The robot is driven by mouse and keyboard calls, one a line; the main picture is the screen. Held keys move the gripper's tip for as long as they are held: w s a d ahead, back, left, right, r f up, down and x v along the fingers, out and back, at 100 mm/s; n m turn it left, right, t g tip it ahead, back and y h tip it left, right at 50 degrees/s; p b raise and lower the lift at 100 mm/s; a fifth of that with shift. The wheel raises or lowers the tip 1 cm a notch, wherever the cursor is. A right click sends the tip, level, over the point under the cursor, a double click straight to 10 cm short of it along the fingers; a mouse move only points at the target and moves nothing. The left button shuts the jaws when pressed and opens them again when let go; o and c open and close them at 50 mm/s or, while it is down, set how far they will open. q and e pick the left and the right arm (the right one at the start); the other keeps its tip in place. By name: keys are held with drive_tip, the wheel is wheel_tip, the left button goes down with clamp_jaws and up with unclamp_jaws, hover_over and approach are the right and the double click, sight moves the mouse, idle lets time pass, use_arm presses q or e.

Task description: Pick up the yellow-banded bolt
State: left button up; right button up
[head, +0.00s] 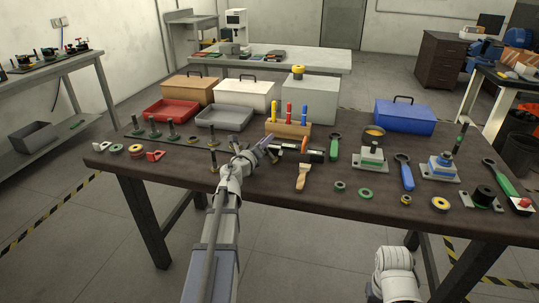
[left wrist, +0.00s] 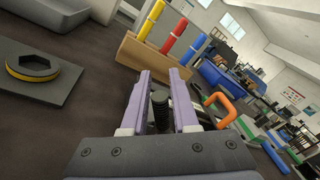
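My left gripper (head: 266,145) is open over the middle of the table. Its purple fingers stand apart in the left wrist view (left wrist: 160,90). A dark ribbed cylinder (left wrist: 156,108) shows between them; I cannot tell whether it is a bolt or touches a finger. A yellow-banded black disc (left wrist: 33,65) sits on a dark plate at the wrist view's left. My right gripper is out of view.
A wooden rack (head: 289,129) with coloured handles stands beyond the gripper. A grey tray (head: 225,118) and red tray (head: 172,109) lie behind. Several green-banded bolts (head: 171,127) stand at left.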

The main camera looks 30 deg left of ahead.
use_arm(q)
clamp_jaws()
drive_tip(key=shift+r, duration=0.1)
idle(0.4)
wheel_tip(320, 180, up, 10)
drive_tip(key=p, duration=1)
